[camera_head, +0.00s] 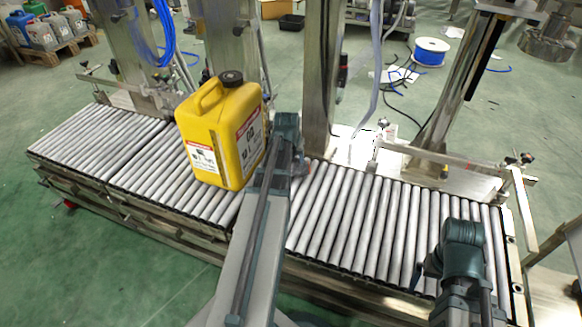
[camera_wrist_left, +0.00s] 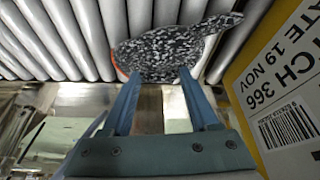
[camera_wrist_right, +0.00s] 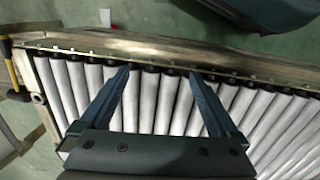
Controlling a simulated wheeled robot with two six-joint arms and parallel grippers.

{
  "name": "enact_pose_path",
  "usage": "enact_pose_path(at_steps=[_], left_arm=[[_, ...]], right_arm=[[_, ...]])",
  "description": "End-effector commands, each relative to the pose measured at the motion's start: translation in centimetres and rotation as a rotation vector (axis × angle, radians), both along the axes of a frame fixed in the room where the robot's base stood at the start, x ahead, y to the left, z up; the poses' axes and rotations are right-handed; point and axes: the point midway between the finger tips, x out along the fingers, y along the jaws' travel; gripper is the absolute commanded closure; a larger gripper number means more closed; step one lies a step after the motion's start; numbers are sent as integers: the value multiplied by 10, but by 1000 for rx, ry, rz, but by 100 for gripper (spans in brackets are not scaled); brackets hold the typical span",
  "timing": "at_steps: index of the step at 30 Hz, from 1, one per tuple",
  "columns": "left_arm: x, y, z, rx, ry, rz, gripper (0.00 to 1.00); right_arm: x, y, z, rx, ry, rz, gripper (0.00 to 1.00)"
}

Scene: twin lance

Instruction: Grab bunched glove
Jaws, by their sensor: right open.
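The bunched glove (camera_wrist_left: 160,52), speckled black and white with a bit of orange edge, lies on the metal rollers in the left wrist view. My left gripper (camera_wrist_left: 159,76) is open, its fingertips apart at the glove's near edge; I cannot tell whether they touch it. In the head view my left arm's end (camera_head: 287,130) stands beside the yellow jug and hides most of the glove. My right gripper (camera_wrist_right: 158,78) is open and empty above the rollers; its wrist shows at the right in the head view (camera_head: 463,245).
The yellow jug (camera_head: 222,135) stands upright on the roller conveyor (camera_head: 345,215), close by my left gripper; its label (camera_wrist_left: 285,100) fills the right of the left wrist view. A metal post (camera_head: 318,80) rises behind. Rollers between my arms are clear.

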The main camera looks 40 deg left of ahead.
Motion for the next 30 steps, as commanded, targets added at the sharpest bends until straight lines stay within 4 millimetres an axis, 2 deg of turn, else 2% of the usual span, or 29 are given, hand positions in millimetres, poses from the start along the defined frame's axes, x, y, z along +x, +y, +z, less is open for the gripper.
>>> enact_pose_path(at_steps=[2, 16, 27, 28, 30], left_arm=[[-1, 0, -1, -2, 4, 0, 100], [-1, -1, 3, -3, 5, 1, 100], [-1, 0, 41, -2, 2, 1, 100], [-1, -4, 41, -2, 2, -1, 100], [-1, -24, 37, -2, 2, -6, 100]], right_arm=[[0, 0, -1, 0, 0, 0, 3], [0, 0, 3, 0, 0, 1, 3], [0, 0, 41, 0, 1, 9, 3], [0, 0, 41, 0, 1, 9, 3], [0, 0, 38, 0, 1, 10, 3]])
